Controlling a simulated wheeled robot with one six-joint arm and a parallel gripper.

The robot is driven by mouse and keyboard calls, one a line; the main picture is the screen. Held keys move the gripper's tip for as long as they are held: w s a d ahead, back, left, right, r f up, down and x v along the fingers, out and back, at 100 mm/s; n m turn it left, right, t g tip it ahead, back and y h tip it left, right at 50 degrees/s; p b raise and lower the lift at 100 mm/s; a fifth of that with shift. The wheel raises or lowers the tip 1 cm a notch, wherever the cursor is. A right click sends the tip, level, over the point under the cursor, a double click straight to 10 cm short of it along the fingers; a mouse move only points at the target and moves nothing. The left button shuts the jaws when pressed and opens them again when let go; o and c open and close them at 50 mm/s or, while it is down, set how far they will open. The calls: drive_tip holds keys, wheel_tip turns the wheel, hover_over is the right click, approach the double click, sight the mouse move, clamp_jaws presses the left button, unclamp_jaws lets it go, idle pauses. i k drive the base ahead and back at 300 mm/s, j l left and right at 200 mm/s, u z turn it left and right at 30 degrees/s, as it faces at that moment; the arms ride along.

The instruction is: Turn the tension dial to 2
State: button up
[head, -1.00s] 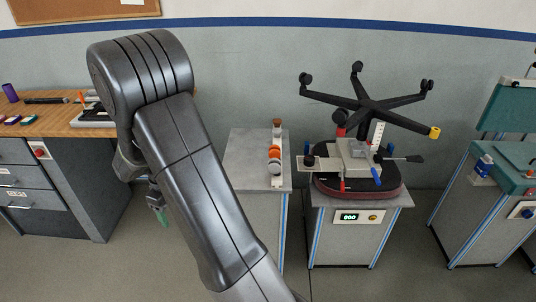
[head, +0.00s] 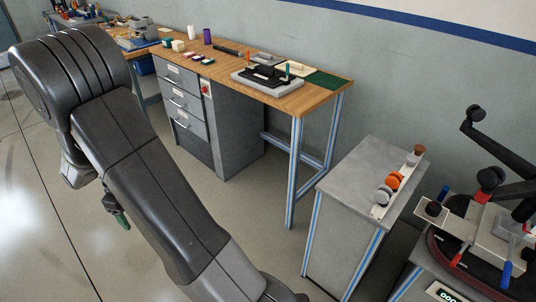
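The upturned chair mechanism (head: 490,234) is at the right edge of the head view, partly cut off. A dark round knob (head: 433,208) sits on a pale plate at its left side; it may be the tension dial, but no numbers on it can be read. A red-tipped lever (head: 456,258) and a blue-tipped lever (head: 506,274) stick out below. My gripper (head: 117,212) hangs at the left, partly hidden behind my arm and far from the mechanism. Something green shows at its tip; whether the fingers are open or shut is unclear.
A grey side table (head: 350,180) holds a rack of orange, grey and brown round pieces (head: 394,181). Behind is a wooden workbench (head: 325,83) with a black fixture (head: 268,77) and grey drawers (head: 183,105). The floor (head: 245,210) between the arm and the tables is clear.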

sight(433, 209)
drive_tip(key=i+l+u, duration=0.1)
drive_tip(key=l+u, duration=0.55)
drive_tip(key=l+z, duration=0.1)
drive_tip(key=z, duration=0.25)
drive_tip(key=i+z, duration=0.1)
drive_tip(key=z, duration=0.25)
drive_tip(key=i+l+z, duration=0.1)
drive_tip(key=z, duration=0.75)
drive_tip(key=i+z, duration=0.1)
drive_tip(key=z, duration=0.85)
drive_tip(key=i+z, duration=0.1)
drive_tip(key=z, duration=1.35)
drive_tip(key=i+j, duration=0.05)
